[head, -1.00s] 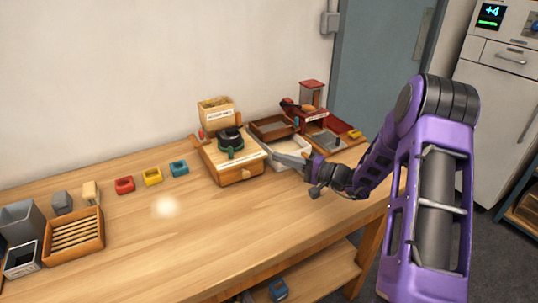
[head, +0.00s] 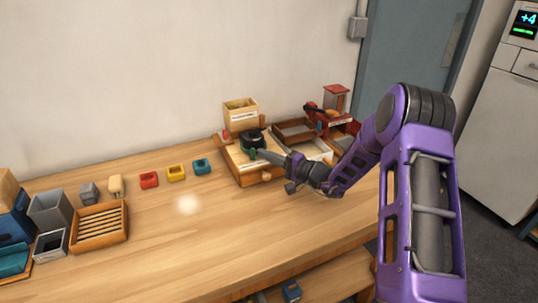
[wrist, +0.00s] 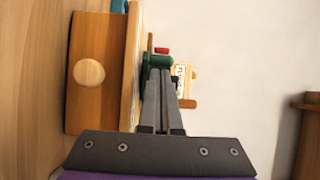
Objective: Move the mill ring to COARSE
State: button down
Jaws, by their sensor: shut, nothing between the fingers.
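The mill is a wooden box (head: 236,163) with a drawer and round knob, seen also in the wrist view (wrist: 77,95). On its top is a dark mill ring (head: 251,138) with a green part at its front, which shows in the wrist view as a green piece (wrist: 157,60). My gripper (head: 268,155) reaches in from the right, with its fingertips at or very near the green part; I cannot tell whether they touch. In the wrist view the gripper (wrist: 159,75) is shut with nothing between the fingers. Labels on the mill are too small to read.
Trays (head: 312,149) and a red device (head: 328,115) stand right of the mill. Red (head: 149,180), yellow (head: 176,173) and teal (head: 201,166) blocks sit left of it, with a slatted wooden tray (head: 98,238) farther left. The table's front middle is clear.

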jog(key=b, duration=0.1)
jog(key=a+b, duration=0.1)
jog(key=shift+s+a+f+b, duration=0.2)
jog(key=shift+f+b, duration=0.1)
jog(key=shift+b, duration=0.1)
jog(key=shift+a+r+b, duration=0.15)
jog(key=shift+a+b, duration=0.15)
jog(key=shift+b, duration=0.5)
jog(key=shift+s+a+r, duration=0.1)
jog(key=shift+a+r, duration=0.05)
jog(key=shift+r, duration=0.05)
jog(key=w+d+b+v, duration=0.1)
jog(key=v, duration=1.2)
jog(key=shift+d+b, duration=0.3)
